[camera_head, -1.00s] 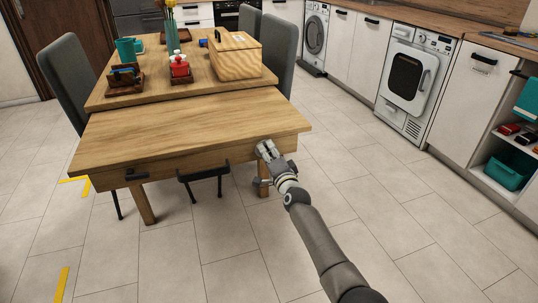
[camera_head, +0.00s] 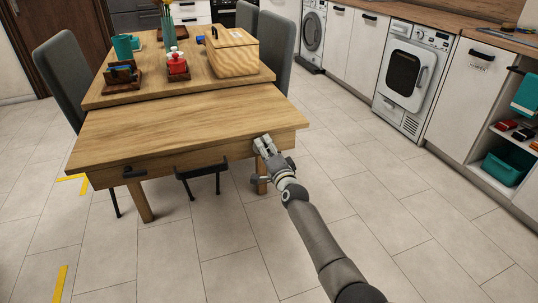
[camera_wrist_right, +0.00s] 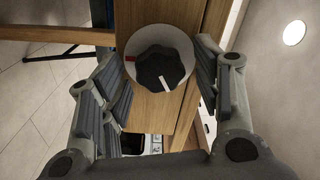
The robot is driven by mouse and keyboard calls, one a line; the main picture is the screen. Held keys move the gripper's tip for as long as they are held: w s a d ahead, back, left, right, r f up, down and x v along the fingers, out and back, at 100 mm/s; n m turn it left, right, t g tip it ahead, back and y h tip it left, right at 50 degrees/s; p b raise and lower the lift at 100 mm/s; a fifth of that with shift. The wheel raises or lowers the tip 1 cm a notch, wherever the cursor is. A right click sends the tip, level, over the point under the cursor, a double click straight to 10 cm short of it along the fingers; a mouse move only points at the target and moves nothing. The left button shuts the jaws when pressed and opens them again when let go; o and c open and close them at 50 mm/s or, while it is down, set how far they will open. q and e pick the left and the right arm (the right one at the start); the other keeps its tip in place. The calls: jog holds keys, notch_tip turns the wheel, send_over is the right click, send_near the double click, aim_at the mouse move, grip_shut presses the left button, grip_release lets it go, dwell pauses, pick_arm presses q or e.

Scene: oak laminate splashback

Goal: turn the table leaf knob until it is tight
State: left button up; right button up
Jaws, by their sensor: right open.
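The table leaf (camera_head: 190,120) is the pulled-out front section of the wooden table. In the right wrist view, the dark lobed knob (camera_wrist_right: 156,65) sits on a pale round disc (camera_wrist_right: 182,45) against the wood. The knob's white line points down and slightly right; a red mark (camera_wrist_right: 130,58) is on the disc's left edge. My right gripper (camera_head: 262,145) is at the leaf's front right corner, where it hides the knob in the head view. In the wrist view its fingers (camera_wrist_right: 160,88) are open on both sides of the knob, apparently apart from it.
A wooden box (camera_head: 232,55), a red jar (camera_head: 177,64) and a teal mug (camera_head: 123,46) stand on the table. Grey chairs flank it. White appliances line the right wall; the floor between is clear.

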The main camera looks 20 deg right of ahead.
jog(key=s, duration=1.2)
jog(key=shift+d, duration=0.2)
jog(key=shift+f, duration=0.1)
